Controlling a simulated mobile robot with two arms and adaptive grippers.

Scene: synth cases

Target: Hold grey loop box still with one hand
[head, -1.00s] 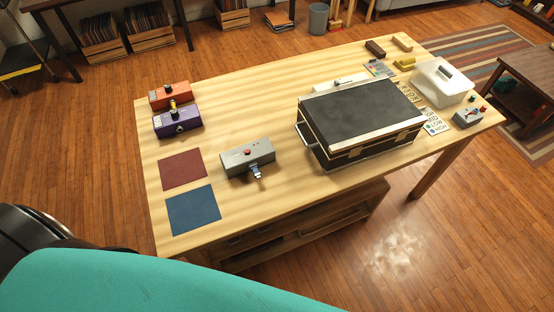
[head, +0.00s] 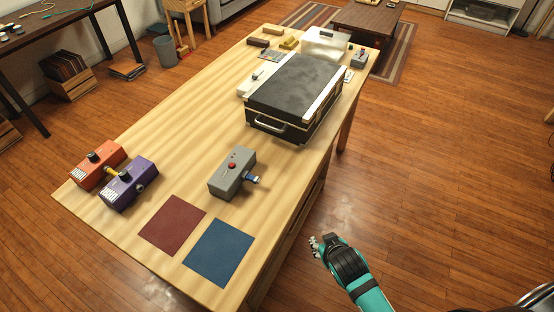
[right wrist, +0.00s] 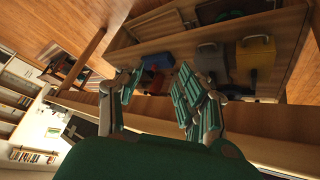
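The grey loop box (head: 230,178), with a red button on top and a blue plug at its right side, sits on the near part of the wooden table in the head view. It stands apart from the other boxes, and nothing holds it. My right gripper (head: 316,246) is beyond the table's right edge, below and right of the box, not touching it. In the right wrist view my right gripper (right wrist: 152,95) has its fingers spread with nothing between them. The grey loop box cannot be made out there. My left gripper is not in view.
Orange (head: 97,165) and purple (head: 128,185) boxes are at the table's left end. A red mat (head: 172,224) and a blue mat (head: 219,252) lie flat nearby. A black case (head: 294,88) stands farther back. The wrist view shows a shelf with several coloured things.

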